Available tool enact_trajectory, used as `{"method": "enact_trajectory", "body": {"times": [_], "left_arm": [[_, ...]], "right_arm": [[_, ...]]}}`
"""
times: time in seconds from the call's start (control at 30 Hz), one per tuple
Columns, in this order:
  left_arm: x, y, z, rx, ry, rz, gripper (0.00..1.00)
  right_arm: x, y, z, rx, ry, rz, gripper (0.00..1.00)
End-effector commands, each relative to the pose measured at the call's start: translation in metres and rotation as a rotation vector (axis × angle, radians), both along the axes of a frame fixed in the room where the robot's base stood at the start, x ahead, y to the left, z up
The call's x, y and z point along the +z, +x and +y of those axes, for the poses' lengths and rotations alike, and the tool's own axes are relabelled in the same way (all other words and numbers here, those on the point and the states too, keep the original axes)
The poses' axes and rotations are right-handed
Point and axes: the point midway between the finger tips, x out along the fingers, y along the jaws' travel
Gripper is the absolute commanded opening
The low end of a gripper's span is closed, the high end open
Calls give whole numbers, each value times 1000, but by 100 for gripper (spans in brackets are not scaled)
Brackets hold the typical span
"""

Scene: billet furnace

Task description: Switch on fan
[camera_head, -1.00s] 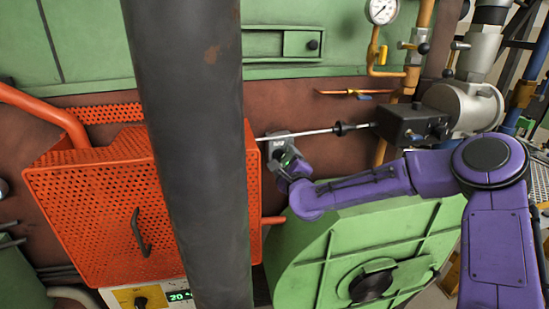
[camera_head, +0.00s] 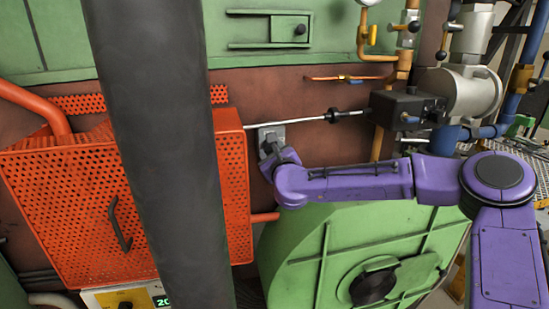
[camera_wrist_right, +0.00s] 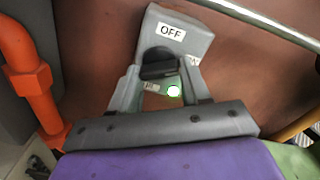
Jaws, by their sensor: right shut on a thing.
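A grey switch box (camera_wrist_right: 180,35) with an OFF label sits on the red-brown wall; it also shows partly in the camera_head view (camera_head: 268,133). Other small labels are partly hidden by my fingers. My right gripper (camera_wrist_right: 159,70) is shut on the knob, one finger on each side. In the camera_head view the right gripper (camera_head: 277,152) reaches the box, and the wrist hides the knob. The green round fan housing (camera_head: 330,250) stands below my right forearm. My left gripper is not in view.
An orange perforated guard (camera_head: 75,205) stands left of the switch, behind a dark vertical column (camera_head: 160,160). A thin metal rod (camera_head: 290,123) runs just above the switch to a black box (camera_head: 405,108). An orange pipe (camera_wrist_right: 28,75) is near the gripper's left.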

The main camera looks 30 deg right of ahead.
Motion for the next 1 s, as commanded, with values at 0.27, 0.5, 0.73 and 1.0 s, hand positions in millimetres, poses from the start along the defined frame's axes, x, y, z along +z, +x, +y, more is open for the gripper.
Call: {"method": "enact_trajectory", "body": {"times": [0.27,0.5,0.73,1.0], "left_arm": [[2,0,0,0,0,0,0],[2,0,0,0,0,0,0],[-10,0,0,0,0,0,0],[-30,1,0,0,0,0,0]], "right_arm": [[11,1,0,-1,-1,-18,70],[6,0,-2,-1,1,-9,72],[3,-26,2,0,5,-13,72],[5,-91,13,1,8,-18,72]]}}
